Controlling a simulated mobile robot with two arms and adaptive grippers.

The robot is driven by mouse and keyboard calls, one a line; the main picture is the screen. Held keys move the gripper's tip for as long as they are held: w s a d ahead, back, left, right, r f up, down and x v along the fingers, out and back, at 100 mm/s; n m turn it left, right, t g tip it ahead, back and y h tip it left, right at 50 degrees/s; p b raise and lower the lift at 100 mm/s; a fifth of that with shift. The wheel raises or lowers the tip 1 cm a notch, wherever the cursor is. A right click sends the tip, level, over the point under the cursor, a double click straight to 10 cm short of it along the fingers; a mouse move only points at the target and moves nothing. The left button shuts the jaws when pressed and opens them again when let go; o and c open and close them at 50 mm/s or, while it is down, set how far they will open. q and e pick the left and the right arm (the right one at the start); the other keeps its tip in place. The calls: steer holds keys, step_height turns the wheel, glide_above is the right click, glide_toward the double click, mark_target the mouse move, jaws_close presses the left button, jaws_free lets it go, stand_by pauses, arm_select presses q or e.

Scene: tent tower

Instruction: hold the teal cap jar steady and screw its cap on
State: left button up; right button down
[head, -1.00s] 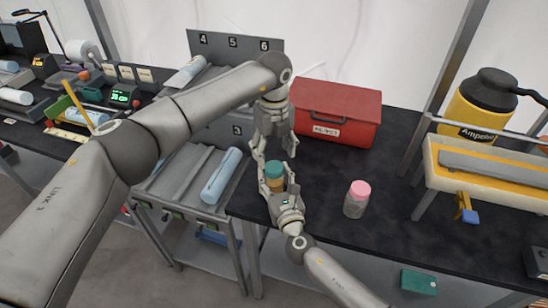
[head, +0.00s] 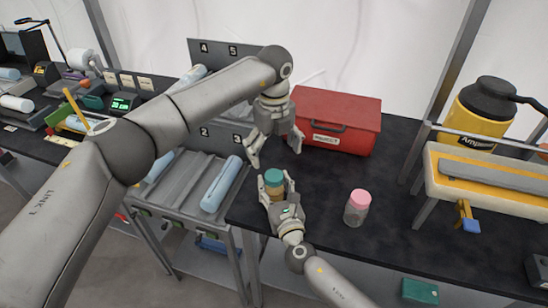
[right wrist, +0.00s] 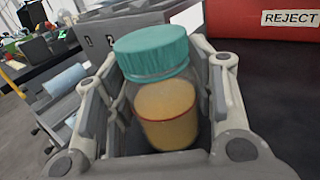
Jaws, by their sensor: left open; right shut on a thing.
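The teal cap jar (head: 274,189) stands upright on the dark table near its left front corner, with amber contents. Its teal cap (head: 274,177) sits on top; the right wrist view shows the cap (right wrist: 151,50) on the jar's mouth, looking about level. My right gripper (head: 277,190) is shut around the jar's body (right wrist: 165,112), a finger on each side. My left gripper (head: 275,154) is open and empty, above and behind the jar, clear of the cap.
A red box (head: 337,112) stands behind, labelled REJECT in the right wrist view. A pink-capped jar (head: 357,208) stands to the right on the table. A rack with pale blue rolls (head: 222,184) is left of the table. A yellow container (head: 483,112) is at the right.

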arm_select(q)
step_height(320, 180, up, 9)
stand_by(0.3)
arm_select(e)
steer(key=c, duration=0.6)
jaws_free()
steer(key=shift+o, duration=0.2)
steer(key=shift+s, duration=0.15)
steer(key=shift+s+d, duration=0.15)
steer(key=shift+s, duration=0.2)
steer(key=v, duration=1.1)
